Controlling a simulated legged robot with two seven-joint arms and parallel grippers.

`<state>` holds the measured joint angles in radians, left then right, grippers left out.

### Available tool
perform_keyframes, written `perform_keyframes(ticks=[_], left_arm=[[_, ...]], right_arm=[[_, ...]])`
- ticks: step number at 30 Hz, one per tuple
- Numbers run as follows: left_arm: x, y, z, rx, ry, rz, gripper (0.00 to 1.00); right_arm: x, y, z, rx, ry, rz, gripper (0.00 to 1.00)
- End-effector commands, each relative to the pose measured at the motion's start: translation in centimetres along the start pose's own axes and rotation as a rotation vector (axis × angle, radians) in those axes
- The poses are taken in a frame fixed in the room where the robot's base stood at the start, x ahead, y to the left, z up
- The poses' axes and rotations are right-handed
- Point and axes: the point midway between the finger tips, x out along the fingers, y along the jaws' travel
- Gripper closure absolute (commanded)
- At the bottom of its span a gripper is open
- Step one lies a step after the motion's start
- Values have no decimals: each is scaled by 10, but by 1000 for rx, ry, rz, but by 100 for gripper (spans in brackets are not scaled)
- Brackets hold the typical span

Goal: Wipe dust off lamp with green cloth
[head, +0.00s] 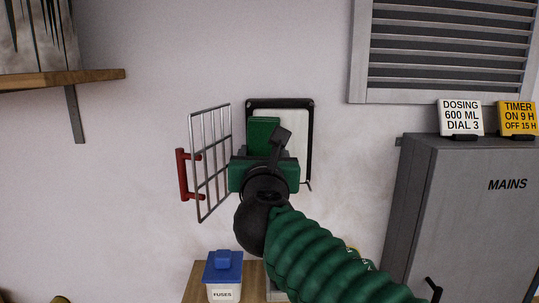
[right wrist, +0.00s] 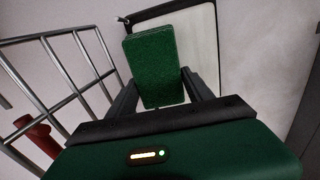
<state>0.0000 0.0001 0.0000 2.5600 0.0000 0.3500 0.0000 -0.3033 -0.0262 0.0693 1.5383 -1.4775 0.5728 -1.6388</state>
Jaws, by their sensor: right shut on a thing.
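The lamp (head: 301,145) is a pale, dark-framed panel on the wall in the head view. It also shows behind the cloth in the right wrist view (right wrist: 203,45). Its wire guard (head: 211,160) stands swung open to the left, with a red handle (head: 183,175). My right gripper (right wrist: 158,92) is shut on the green cloth (right wrist: 152,62), a folded pad. In the head view the cloth (head: 263,133) overlaps the left part of the lamp. I cannot tell whether it touches the lamp. My right arm hides the lamp's lower part. My left gripper is not in view.
A grey MAINS cabinet (head: 460,210) stands at right with two signs on top. A louvred vent (head: 450,50) is above it. A white FUSES tub (head: 223,286) with a blue lid stands below. A wooden shelf (head: 60,79) is at upper left.

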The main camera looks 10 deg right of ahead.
Motion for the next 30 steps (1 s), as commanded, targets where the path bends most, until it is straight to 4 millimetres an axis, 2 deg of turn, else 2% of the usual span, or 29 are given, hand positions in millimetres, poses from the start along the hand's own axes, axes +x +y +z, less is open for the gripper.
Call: perform_keyframes(ticks=[5,18,30], left_arm=[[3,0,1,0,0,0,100],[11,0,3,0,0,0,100],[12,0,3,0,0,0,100]], right_arm=[[-8,1,-1,1,0,3,73],[-59,0,0,1,-1,2,73],[-64,0,0,1,0,1,73]])
